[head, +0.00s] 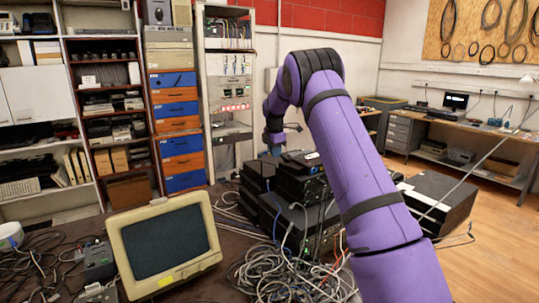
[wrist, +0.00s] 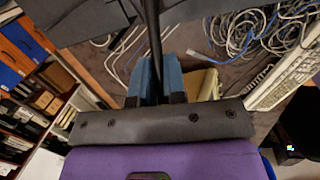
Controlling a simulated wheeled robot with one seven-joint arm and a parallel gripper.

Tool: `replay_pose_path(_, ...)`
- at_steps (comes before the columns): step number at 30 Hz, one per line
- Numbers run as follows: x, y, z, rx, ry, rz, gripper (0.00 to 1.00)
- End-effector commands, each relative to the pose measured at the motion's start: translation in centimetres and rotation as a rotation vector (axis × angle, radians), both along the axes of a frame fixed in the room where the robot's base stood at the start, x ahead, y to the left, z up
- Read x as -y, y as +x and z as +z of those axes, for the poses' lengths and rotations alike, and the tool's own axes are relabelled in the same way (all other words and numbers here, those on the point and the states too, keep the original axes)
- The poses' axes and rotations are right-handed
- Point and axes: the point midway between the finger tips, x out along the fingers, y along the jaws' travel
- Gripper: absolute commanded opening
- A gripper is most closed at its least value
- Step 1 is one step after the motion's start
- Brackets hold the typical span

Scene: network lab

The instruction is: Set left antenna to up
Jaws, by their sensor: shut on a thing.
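A thin black antenna (wrist: 153,42) runs from the top edge of the wrist view down between the two blue fingers of my gripper (wrist: 154,80). The fingers are closed around it. A dark flat device (wrist: 80,18) fills the top of the wrist view, at the antenna's far end; the joint is not visible. In the head view my gripper (head: 275,149) is small and partly hidden, beside a stack of black network boxes (head: 302,183). The antenna cannot be made out there, and its tilt is unclear. A second antenna is not clearly seen.
A beige monitor (head: 165,245) stands front left on the table. Tangled cables (head: 290,268) lie before the boxes. A black case (head: 440,197) sits at the right. A beige keyboard (wrist: 285,80) shows in the wrist view. Shelves (head: 105,110) stand behind; open floor (head: 500,250) lies right.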

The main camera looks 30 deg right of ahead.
Motion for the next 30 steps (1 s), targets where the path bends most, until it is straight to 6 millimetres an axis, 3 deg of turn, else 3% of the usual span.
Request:
replay_pose_path(18,4.8,0.0,2.8,-0.015,0.520,-0.002,0.00)
replay_pose_path(30,6.4,0.1,3.3,-0.021,0.705,0.001,0.00)
